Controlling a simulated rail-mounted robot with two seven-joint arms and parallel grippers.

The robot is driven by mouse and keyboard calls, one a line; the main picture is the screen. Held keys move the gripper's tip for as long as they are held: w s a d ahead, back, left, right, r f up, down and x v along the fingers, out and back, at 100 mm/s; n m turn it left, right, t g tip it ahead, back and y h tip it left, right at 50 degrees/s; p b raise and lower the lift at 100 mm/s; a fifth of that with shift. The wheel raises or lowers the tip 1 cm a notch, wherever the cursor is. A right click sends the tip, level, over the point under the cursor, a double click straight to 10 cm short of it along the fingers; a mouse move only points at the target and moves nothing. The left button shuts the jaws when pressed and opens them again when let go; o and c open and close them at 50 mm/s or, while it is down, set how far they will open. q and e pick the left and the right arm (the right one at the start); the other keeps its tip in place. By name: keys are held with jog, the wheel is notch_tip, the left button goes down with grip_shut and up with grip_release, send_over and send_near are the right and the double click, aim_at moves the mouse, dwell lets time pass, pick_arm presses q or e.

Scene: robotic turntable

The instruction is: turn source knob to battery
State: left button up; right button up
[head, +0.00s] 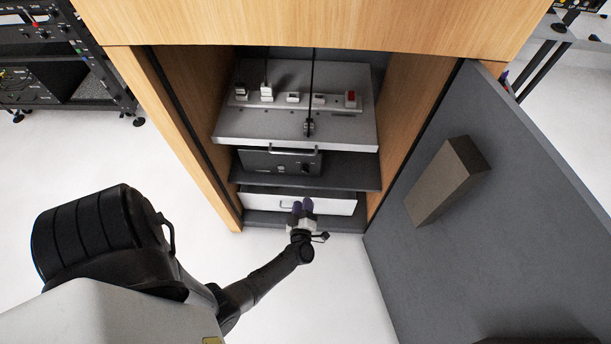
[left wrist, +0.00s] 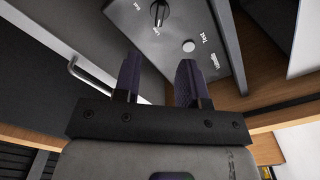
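The source knob (left wrist: 158,14) is a small black knob with a light pointer line, at the top edge of the left wrist view on a dark grey panel (left wrist: 205,22). White lettering stands around it, too small to read surely. A pale round button (left wrist: 188,46) sits beside "Test" lettering. My left gripper (left wrist: 160,62) is open and empty, its dark purple fingers apart and pointing toward the panel, short of the knob. In the head view the left gripper (head: 302,205) is low in front of the cabinet, by the bottom pale unit (head: 262,201). My right gripper is not visible.
The cabinet holds a dark unit (head: 265,163) with a handle on the middle shelf and a pale tray (head: 230,128) with plugs and a cable above. The cabinet door (head: 500,140) stands open at right, with a block (head: 440,185) on it. Floor in front is clear.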

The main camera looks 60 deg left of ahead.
aim_at(305, 172)
pick_arm(q)
jog(key=shift+b+x, duration=1.9)
jog(key=shift+x, duration=4.15)
grip_shut()
